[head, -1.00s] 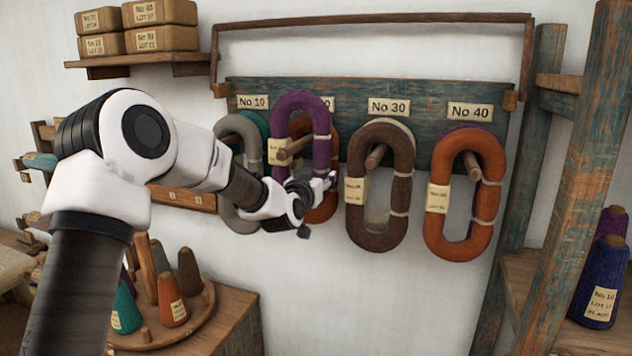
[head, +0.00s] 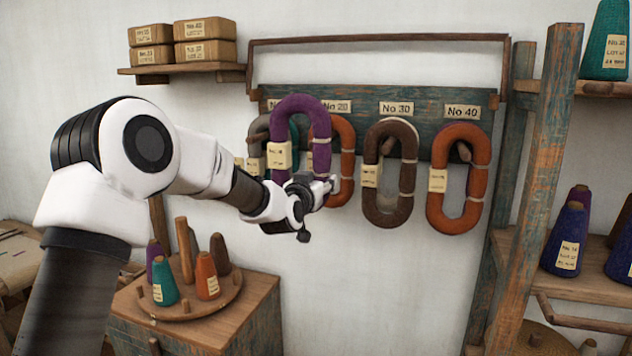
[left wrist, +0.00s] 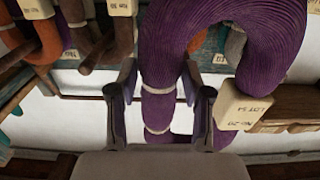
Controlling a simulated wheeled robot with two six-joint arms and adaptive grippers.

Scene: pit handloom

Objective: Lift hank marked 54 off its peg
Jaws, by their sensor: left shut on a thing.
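The purple hank (head: 321,125) hangs upright in my left gripper (head: 322,188), in front of the board near the No 20 label. In the left wrist view the purple hank (left wrist: 175,50) passes between the two fingers (left wrist: 162,108), which are closed on its strand. Its tag (left wrist: 245,104) reads No 20, LOT 54. Behind it in the head view are an orange hank (head: 344,140) and a grey hank (head: 256,138), both partly covered. I cannot see clearly whether a peg is still inside the purple loop. My right gripper is not in view.
The peg board (head: 375,104) also carries a brown hank (head: 378,205) under No 30 and an orange-red hank (head: 450,218) under No 40. A wooden post (head: 535,200) stands at right. A round cone stand (head: 225,295) sits on a chest at lower left.

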